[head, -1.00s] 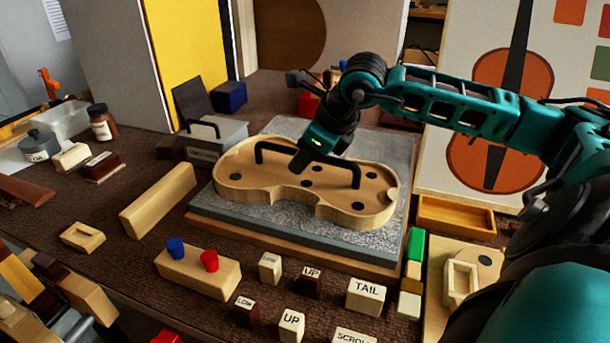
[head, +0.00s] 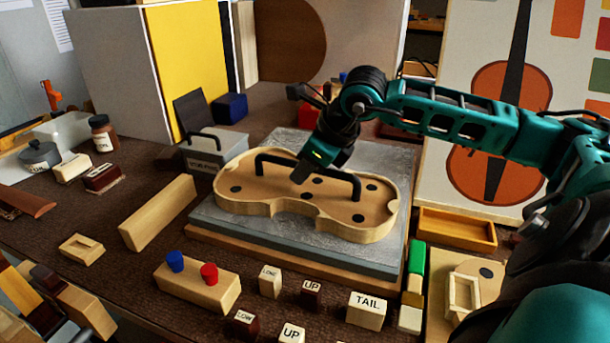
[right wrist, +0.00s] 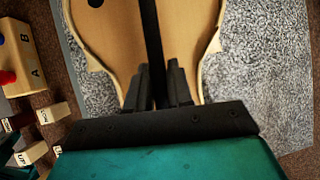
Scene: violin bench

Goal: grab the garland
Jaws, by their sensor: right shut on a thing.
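The garland (head: 262,198) is a pale wooden violin-shaped body with dark round spots and a long black handle (head: 338,175) over it. It lies over the grey speckled slab at the middle of the bench. My right gripper (head: 299,177) reaches down from the right and is shut on the middle of the handle. In the right wrist view the two fingers (right wrist: 159,82) stand on either side of the black bar (right wrist: 151,35), with the garland (right wrist: 112,42) beneath. Whether the garland touches the slab is hard to tell. My left gripper is not in view.
The grey slab (head: 375,262) rests on a wooden base. In front are labelled blocks, including TAIL (head: 367,310), and a block with blue and red knobs (head: 197,288). A wooden tray (head: 457,229) is at right, a grey box (head: 216,150) behind left.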

